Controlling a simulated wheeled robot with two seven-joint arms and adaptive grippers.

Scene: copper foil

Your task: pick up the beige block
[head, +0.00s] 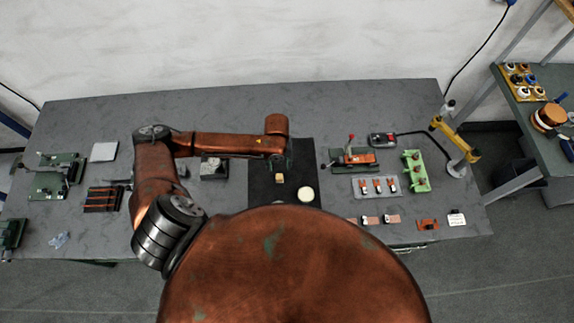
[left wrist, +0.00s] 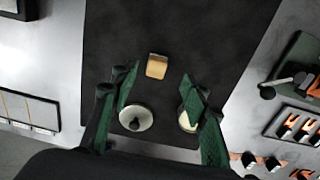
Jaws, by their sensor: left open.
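The beige block (head: 279,179) is a small block on the black mat (head: 262,190) in the middle of the table. In the left wrist view the block (left wrist: 157,66) lies on the mat (left wrist: 215,30), near the gap between my fingertips, with nothing gripping it. My left gripper (head: 279,162) reaches in over the mat, just behind the block in the head view. In the left wrist view its dark green fingers (left wrist: 161,72) are spread and empty. The height between fingertips and block is hard to tell. My right gripper is not in view.
A pale round disc (head: 306,193) lies right of the block, partly behind a finger in the wrist view. A grey knobbed disc (left wrist: 136,117) is also close. A red-handled clamp (head: 352,156) and a green fixture (head: 415,171) stand to the right; circuit boards (head: 50,186) lie left.

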